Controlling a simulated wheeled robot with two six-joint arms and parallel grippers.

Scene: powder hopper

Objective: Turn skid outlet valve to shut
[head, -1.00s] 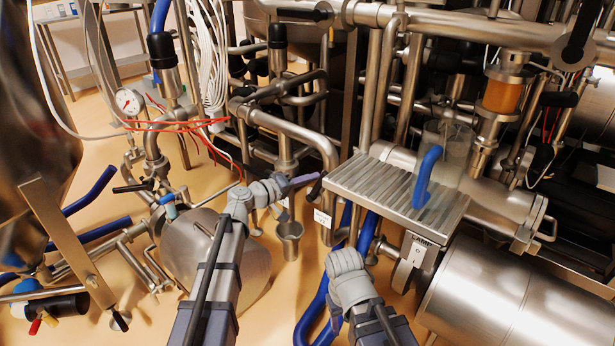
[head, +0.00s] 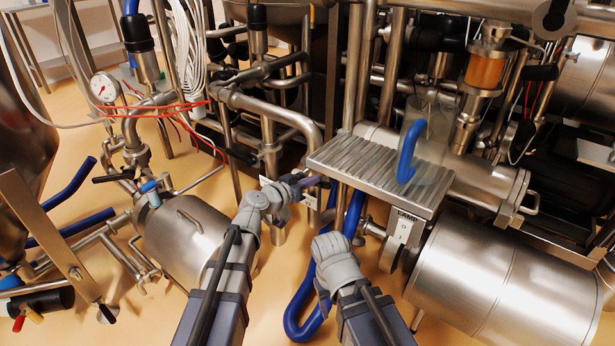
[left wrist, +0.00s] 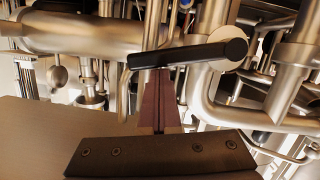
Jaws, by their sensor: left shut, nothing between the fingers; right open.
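The black lever handle of a valve (left wrist: 190,53) crosses the left wrist view, nearly level, with its round pivot at its right end. My left gripper (left wrist: 160,72) is shut and empty, its reddish-brown fingertips right at the handle's lower edge near its left part. I cannot tell if they touch. In the head view my left gripper (head: 309,182) is beside the left corner of the ribbed metal tray, and the handle there is small and mostly hidden. My right gripper (head: 325,285) is lower, in front of the blue hose; its fingers are hard to make out.
The ribbed tray (head: 365,168) bears a clear beaker with a blue handle. A large steel cylinder (head: 500,275) lies at the right. A blue hose (head: 297,318) loops beside my right arm. Pipes crowd the back; floor shows at the left.

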